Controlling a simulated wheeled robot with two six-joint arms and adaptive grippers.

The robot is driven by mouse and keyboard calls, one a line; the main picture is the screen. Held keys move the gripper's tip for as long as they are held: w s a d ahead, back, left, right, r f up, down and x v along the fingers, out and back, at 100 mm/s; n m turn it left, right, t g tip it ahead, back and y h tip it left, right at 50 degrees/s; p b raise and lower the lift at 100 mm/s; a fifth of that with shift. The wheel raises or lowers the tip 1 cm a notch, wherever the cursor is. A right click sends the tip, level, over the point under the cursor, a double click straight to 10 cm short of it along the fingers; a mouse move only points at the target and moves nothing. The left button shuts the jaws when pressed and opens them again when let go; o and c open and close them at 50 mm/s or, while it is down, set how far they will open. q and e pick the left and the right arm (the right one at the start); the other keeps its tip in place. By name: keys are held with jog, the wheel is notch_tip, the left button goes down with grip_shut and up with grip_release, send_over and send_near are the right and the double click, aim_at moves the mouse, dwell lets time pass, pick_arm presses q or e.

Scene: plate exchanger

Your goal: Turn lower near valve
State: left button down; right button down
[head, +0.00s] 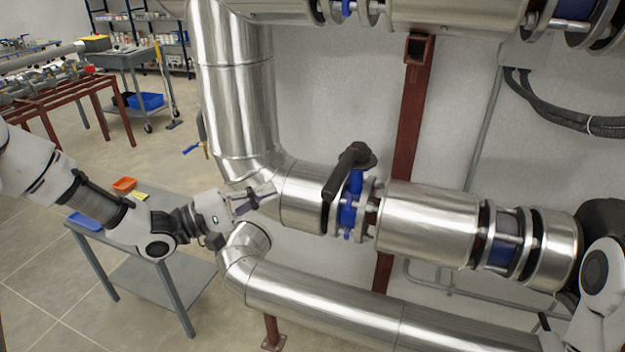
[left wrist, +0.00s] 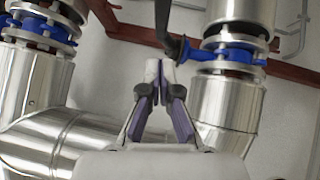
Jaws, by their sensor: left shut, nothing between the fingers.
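The valve on the lower pipe has a blue body (head: 352,202) between flanges and a black lever handle (head: 346,172) that slants down to the left from its round hub. My left gripper (head: 272,192) is left of the handle, in front of the bent silver pipe, and apart from the handle. In the left wrist view its fingers (left wrist: 160,68) are together with nothing between them. The black handle (left wrist: 166,28) shows just beyond the fingertips, and the blue valve body (left wrist: 226,53) is to their right. My right gripper is not visible; only part of that arm shows at lower right.
The silver lower pipe (head: 428,222) runs right from the valve, with another pipe (head: 330,302) beneath it. A red-brown post (head: 410,120) stands behind. A grey table (head: 165,280) with coloured trays is at lower left. Open floor lies beyond it.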

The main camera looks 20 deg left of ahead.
pick_arm(q)
jog(key=p, duration=0.1)
send_near(347, 168)
jog(key=w+a, duration=0.2)
jog(key=w, duration=0.1)
jog(key=d, duration=0.2)
jog(key=d+p, duration=0.1)
jog(key=d, duration=0.1)
jog(key=shift+s, duration=0.25)
jog(key=shift+s+d+n+t+y, duration=0.1)
jog(key=shift+d+n+t+y, duration=0.2)
jog(key=shift+n+y, duration=0.1)
